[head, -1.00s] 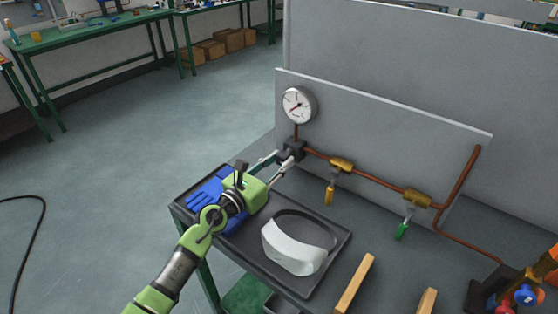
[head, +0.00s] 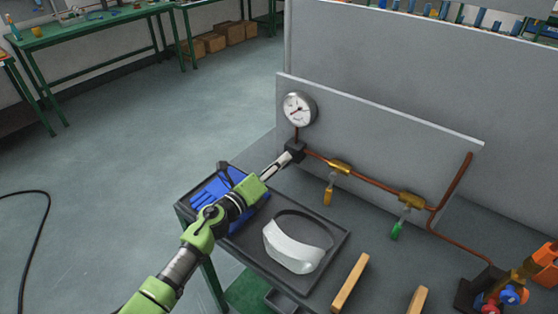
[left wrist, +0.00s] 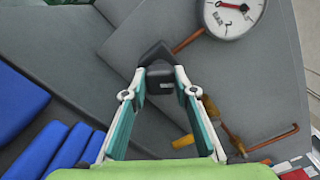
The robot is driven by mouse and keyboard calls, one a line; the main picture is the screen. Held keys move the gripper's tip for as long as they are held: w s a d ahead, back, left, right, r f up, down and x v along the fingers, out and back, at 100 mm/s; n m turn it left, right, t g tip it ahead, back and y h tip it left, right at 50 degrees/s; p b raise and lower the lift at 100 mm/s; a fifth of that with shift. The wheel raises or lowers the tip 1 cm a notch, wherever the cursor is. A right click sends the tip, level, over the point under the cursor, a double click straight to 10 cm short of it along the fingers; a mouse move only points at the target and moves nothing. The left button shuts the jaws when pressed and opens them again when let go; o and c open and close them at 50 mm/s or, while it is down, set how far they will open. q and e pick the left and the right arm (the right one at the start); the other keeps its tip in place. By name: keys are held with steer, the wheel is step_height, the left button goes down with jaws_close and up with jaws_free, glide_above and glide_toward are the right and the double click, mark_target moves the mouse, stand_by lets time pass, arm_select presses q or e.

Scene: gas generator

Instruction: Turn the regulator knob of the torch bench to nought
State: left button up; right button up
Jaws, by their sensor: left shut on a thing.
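The regulator (head: 296,146) is a dark block on the copper pipe at the left end of the bench's back panel; it also shows in the left wrist view (left wrist: 155,55). Its dark knob (left wrist: 160,82) faces my left gripper. My left gripper (head: 286,158) reaches it from the front left, and its fingertips (left wrist: 160,90) are shut on the knob, one on each side, partly hiding it. A round white gauge (head: 299,109) stands above the regulator; it also shows in the left wrist view (left wrist: 233,15). Its reading is too small to tell. My right gripper is not in view.
Along the pipe sit two brass valves with a yellow handle (head: 328,196) and a green handle (head: 396,231). Wooden blocks (head: 350,283) lie to the right.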

arm_select(q)
steer(key=n+p, duration=0.1)
steer(key=n, duration=0.2)
steer(key=shift+n, duration=0.3)
steer(key=shift+f+n+p, duration=0.15)
steer(key=shift+n+p, duration=0.35)
steer(key=shift+n, duration=1.3)
steer(key=o, duration=1.1)
steer(key=shift+a, duration=0.15)
steer(key=v, duration=1.2)
